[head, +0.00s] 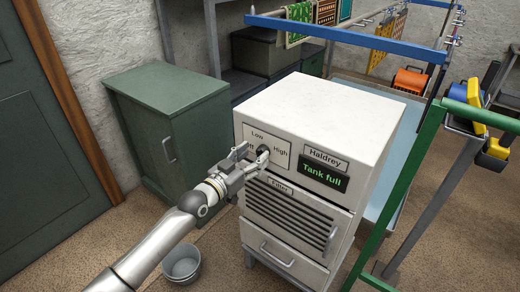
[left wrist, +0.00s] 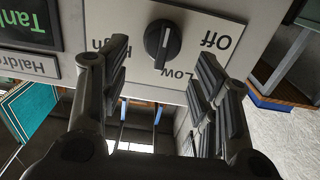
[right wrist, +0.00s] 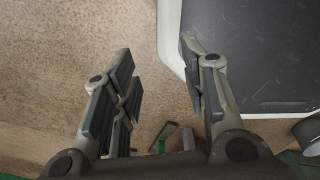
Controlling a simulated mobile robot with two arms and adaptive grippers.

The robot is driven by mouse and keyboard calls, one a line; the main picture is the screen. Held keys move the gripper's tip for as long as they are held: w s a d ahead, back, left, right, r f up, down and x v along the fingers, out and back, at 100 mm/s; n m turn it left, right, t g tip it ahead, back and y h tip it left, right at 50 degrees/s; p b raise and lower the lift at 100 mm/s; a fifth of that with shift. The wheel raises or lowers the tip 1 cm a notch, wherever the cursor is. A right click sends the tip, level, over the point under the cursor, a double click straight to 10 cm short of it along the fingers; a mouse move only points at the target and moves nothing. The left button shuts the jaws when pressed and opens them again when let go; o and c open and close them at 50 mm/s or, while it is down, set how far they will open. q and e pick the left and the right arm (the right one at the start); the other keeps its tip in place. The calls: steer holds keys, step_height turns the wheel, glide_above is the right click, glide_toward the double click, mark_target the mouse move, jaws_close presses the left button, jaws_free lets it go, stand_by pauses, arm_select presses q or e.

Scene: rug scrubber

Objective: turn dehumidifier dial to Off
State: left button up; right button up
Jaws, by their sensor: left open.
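The white dehumidifier (head: 345,112) stands mid-picture in the head view, with a "Tank full" display (head: 322,177). Its black dial (head: 263,152) is on a white plate at the upper left of the front. In the left wrist view the dial (left wrist: 162,42) appears upside down, its grip nearly vertical, with Low below, High left and Off right. My left gripper (head: 250,158) is open in front of the dial; its fingers (left wrist: 163,58) lie either side of it, apart from it. Off is partly hidden in the head view. My right gripper (right wrist: 157,55) is open and empty, seen only in its wrist view.
A green cabinet (head: 170,125) stands left of the dehumidifier. A grey bucket (head: 182,264) is on the floor below my left arm. A green and blue frame (head: 425,155) stands at the right. A dark-topped, pale-edged object (right wrist: 255,50) is near my right gripper.

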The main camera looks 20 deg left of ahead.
mark_target(258, 152)
arm_select(q)
steer(key=x, duration=0.3)
steer(key=shift+w+d, duration=0.15)
steer(key=shift+w, duration=0.25)
arm_select(e)
steer(key=w, duration=0.2)
steer(key=shift+w+a+r, duration=0.1)
steer(key=shift+w+a, duration=0.1)
steer(key=shift+w, duration=0.15)
arm_select(q)
steer(key=c, duration=1)
arm_select(e)
steer(key=shift+s+a, duration=0.2)
steer(key=shift+s, duration=0.35)
